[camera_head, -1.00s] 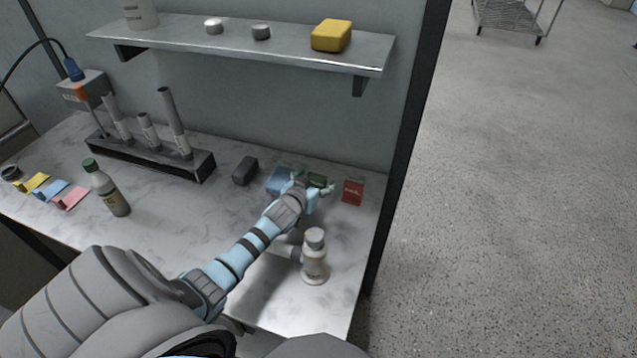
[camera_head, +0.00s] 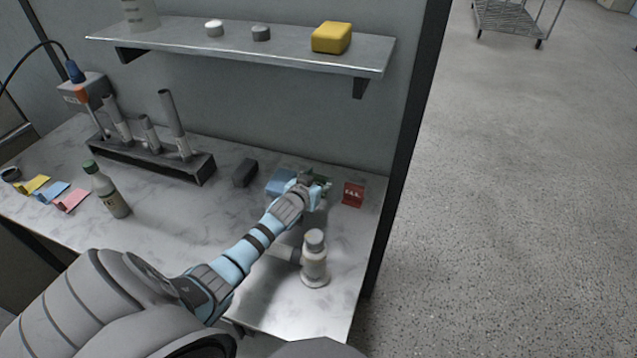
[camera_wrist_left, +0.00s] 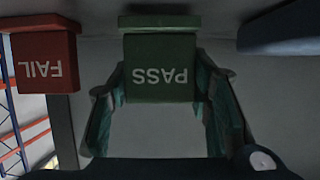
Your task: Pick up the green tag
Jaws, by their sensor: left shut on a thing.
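The green tag (camera_wrist_left: 160,68) reads PASS, upside down in the left wrist view, and sits between the two fingers of my left gripper (camera_wrist_left: 158,100). The fingers are shut on its sides. In the head view my left gripper (camera_head: 312,184) is at the back right of the bench and hides most of the green tag (camera_head: 327,183). A red tag (camera_head: 353,194) reading FAIL stands just to the right; it also shows in the left wrist view (camera_wrist_left: 47,62). My right gripper is not in view.
A shelf (camera_head: 230,45) hangs above. A tube rack (camera_head: 150,160) and a green-capped bottle (camera_head: 106,188) stand left.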

